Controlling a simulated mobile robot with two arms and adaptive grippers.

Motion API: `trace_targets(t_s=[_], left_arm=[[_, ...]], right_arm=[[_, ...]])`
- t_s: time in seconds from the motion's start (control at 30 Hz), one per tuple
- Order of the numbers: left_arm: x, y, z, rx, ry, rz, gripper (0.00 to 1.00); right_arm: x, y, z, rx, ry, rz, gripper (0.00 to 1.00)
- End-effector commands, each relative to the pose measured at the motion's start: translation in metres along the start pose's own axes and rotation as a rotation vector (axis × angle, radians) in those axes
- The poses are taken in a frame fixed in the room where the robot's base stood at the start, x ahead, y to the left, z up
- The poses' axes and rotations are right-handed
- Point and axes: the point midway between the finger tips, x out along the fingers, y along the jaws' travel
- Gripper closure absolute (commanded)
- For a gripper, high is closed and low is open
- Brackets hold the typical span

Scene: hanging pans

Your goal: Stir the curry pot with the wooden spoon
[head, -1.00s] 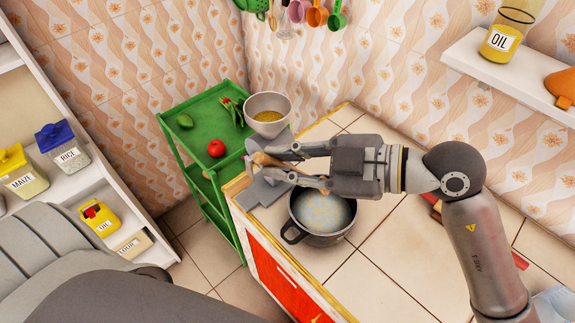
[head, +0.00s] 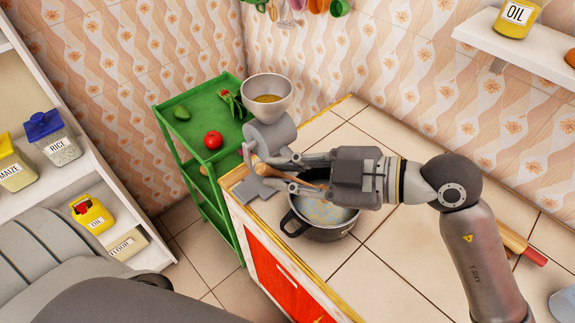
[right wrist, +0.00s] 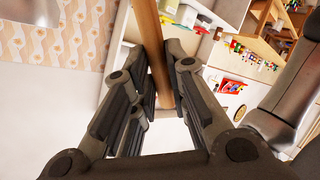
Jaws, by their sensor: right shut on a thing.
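The curry pot (head: 318,232) is a dark pot with a side handle. It stands on the tiled counter and holds a pale, yellowish content (head: 330,214). My right gripper (head: 268,172) is above the pot's left side, its fingers shut on the wooden spoon (head: 262,170). The spoon's handle (right wrist: 150,35) passes between the fingers in the right wrist view. In the head view the spoon slants down right towards the pot. My gripper hides part of the spoon and the pot's far rim, so I cannot tell whether the spoon touches the content. My left gripper is out of view.
A grey scale with a white bowl (head: 267,98) stands at the counter's left corner, close to my right fingertips. A green trolley (head: 190,135) with a tomato (head: 213,140) is to the left. A rolling pin (head: 515,243) lies at the right. Tiles right of the pot are clear.

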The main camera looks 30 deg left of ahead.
Motion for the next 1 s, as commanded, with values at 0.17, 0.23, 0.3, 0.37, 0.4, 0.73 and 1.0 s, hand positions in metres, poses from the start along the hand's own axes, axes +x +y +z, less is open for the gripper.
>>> trace_targets(t_s=[0.17, 0.23, 0.3, 0.37, 0.4, 0.73, 1.0], left_arm=[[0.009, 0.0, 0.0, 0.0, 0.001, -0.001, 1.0], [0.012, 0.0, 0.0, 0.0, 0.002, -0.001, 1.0], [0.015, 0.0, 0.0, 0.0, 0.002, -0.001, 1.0], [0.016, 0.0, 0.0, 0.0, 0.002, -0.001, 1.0], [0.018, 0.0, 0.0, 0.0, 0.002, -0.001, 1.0], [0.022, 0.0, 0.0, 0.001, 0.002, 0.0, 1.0], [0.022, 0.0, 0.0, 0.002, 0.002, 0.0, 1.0]], right_arm=[[0.006, -0.009, 0.016, 0.002, -0.001, 0.001, 1.0], [0.008, -0.012, 0.021, 0.002, -0.001, 0.0, 1.0], [0.01, -0.015, 0.026, 0.003, -0.001, 0.0, 1.0], [0.011, -0.017, 0.03, 0.003, -0.001, 0.0, 1.0], [0.012, -0.018, 0.032, 0.002, -0.001, 0.0, 1.0], [0.016, -0.024, 0.042, 0.001, 0.0, 0.001, 1.0], [0.016, -0.025, 0.042, 0.001, 0.0, 0.001, 1.0]])
